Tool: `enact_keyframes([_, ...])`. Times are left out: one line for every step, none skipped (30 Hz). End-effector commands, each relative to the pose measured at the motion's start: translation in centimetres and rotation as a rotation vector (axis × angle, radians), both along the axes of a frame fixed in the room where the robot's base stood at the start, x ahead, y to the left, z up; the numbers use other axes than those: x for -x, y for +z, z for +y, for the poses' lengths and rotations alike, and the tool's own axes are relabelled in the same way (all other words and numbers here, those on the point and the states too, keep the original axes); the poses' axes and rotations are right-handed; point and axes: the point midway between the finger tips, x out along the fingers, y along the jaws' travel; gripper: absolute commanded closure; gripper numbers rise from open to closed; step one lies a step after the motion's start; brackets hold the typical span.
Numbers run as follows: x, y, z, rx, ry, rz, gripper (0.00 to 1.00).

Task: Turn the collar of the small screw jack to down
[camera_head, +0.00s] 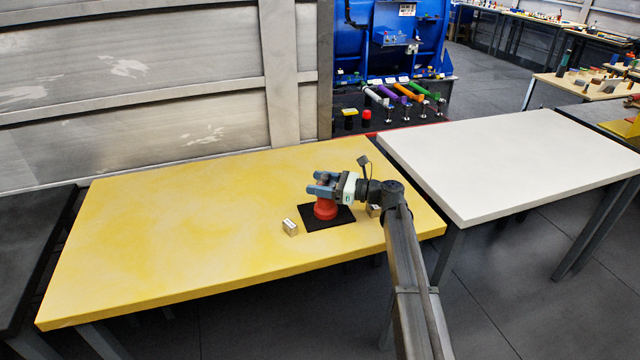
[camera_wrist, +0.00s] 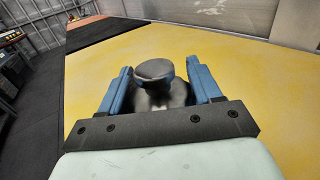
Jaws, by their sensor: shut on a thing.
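The small screw jack (camera_head: 325,209) has a red, round body and stands upright on a black mat (camera_head: 345,219) on the yellow table. In the wrist view its dark grey upper part with a round, flat head (camera_wrist: 153,71) stands between the blue fingers. My gripper (camera_head: 319,184) reaches in from the right at the top of the jack; it also shows in the wrist view (camera_wrist: 161,82). It is shut on the jack's collar. The exact contact and the collar's turn mark are hidden. The red body is out of sight in the wrist view.
A small pale block (camera_head: 290,227) with dark marks sits by the mat's left edge. Another block (camera_head: 374,210) sits to the right, partly behind my arm. The left of the yellow table (camera_head: 170,230) is clear. A bare white table (camera_head: 510,155) stands at the right.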

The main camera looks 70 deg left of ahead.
Motion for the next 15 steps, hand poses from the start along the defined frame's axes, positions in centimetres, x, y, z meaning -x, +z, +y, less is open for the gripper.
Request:
enact_keyframes([-0.02,-0.01,0.01,0.000,0.001,0.000,0.67])
enact_keyframes([-0.02,-0.01,0.01,0.000,0.003,0.000,0.67])
enact_keyframes([-0.04,-0.01,0.04,0.000,0.008,0.000,0.67])
enact_keyframes([-0.05,-0.01,0.06,0.000,0.013,0.000,0.67])
enact_keyframes([-0.05,-0.01,0.08,0.000,0.019,0.000,0.67])
enact_keyframes([-0.05,-0.02,0.08,0.000,0.032,0.000,0.67])
enact_keyframes([-0.06,-0.02,0.11,0.000,0.042,0.000,0.67])
enact_keyframes([-0.06,-0.02,0.13,0.001,0.055,-0.001,0.67])
enact_keyframes([-0.07,-0.02,0.14,0.001,0.074,-0.001,0.67])
enact_keyframes([-0.06,-0.02,0.14,0.001,0.091,-0.001,0.67])
enact_keyframes([-0.05,-0.02,0.16,0.001,0.109,-0.001,0.67])
enact_keyframes([-0.04,-0.03,0.13,0.001,0.136,-0.001,0.67])
enact_keyframes([-0.03,-0.03,0.12,0.001,0.156,-0.001,0.67])
enact_keyframes([-0.03,-0.03,0.11,0.001,0.177,-0.001,0.67])
enact_keyframes([0.00,-0.03,0.08,0.001,0.206,-0.001,0.67])
